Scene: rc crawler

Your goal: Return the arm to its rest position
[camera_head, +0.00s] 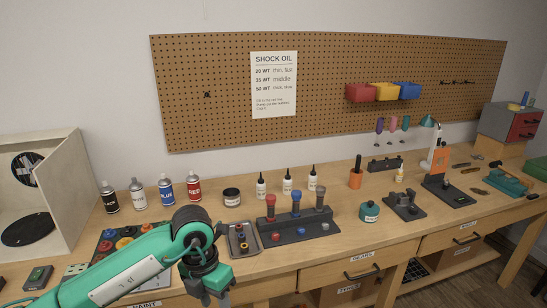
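My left arm, green and dark grey, reaches in from the lower left over the front of the workbench (335,215). My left gripper (217,296) points down at the bottom edge of the view, in front of a small metal tray (233,246) with parts in it. Its fingertips are small and partly cut off, so I cannot tell whether it is open or shut. I see nothing clearly held in it. My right gripper is not in view.
A black stand (299,228) with three shock absorbers is right of the tray. Spray cans (166,190) and small bottles (287,182) stand behind. An open-fronted booth (62,190) is at left. Small tools are at right.

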